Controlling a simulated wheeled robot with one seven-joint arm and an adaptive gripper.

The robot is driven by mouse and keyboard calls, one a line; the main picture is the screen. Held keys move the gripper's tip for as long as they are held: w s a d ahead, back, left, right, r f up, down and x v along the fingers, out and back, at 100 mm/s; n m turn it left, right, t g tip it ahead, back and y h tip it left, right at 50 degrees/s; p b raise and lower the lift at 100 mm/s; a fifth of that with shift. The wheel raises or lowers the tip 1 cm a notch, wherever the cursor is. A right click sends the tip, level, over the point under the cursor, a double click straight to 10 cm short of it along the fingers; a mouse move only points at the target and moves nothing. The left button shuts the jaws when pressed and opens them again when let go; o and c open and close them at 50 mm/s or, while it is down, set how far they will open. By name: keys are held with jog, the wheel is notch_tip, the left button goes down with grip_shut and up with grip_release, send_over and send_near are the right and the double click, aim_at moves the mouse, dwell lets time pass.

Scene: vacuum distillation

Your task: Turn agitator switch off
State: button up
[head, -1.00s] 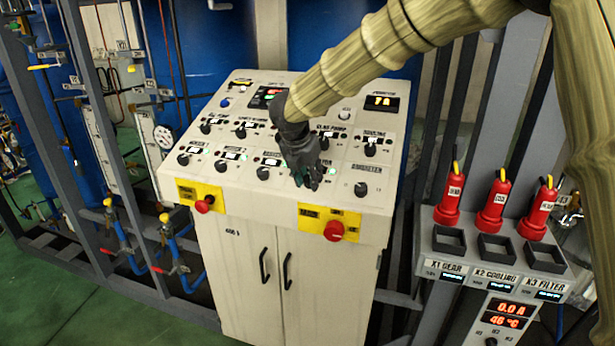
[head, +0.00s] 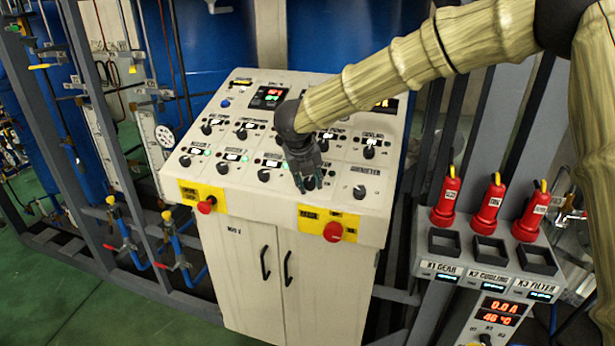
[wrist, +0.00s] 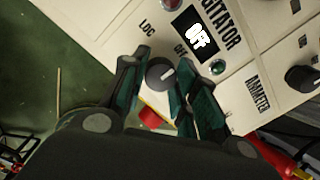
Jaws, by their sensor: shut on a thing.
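The agitator switch is a round dark knob (wrist: 160,74) with a white pointer mark, on the cream panel in the wrist view. Its pointer is aimed toward the "OFF" lettering beside it. A small black display (wrist: 195,36) next to the "AGITATOR" label reads OFF. My gripper (wrist: 154,66) has one finger on each side of the knob and is shut on it. In the head view my gripper (head: 305,178) reaches down to the lower row of the console and hides most of this switch.
The sloped console (head: 235,187) carries several similar knobs close by. The ammeter knob (head: 359,192) is just right of my gripper. A red emergency button (head: 333,231) sits on the front edge below. Red plugs (head: 488,202) stand on a grey unit at the right.

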dwell(0.5)
jog(key=o, duration=1)
jog(key=shift+o, duration=0.2)
jog(key=v, duration=1.2)
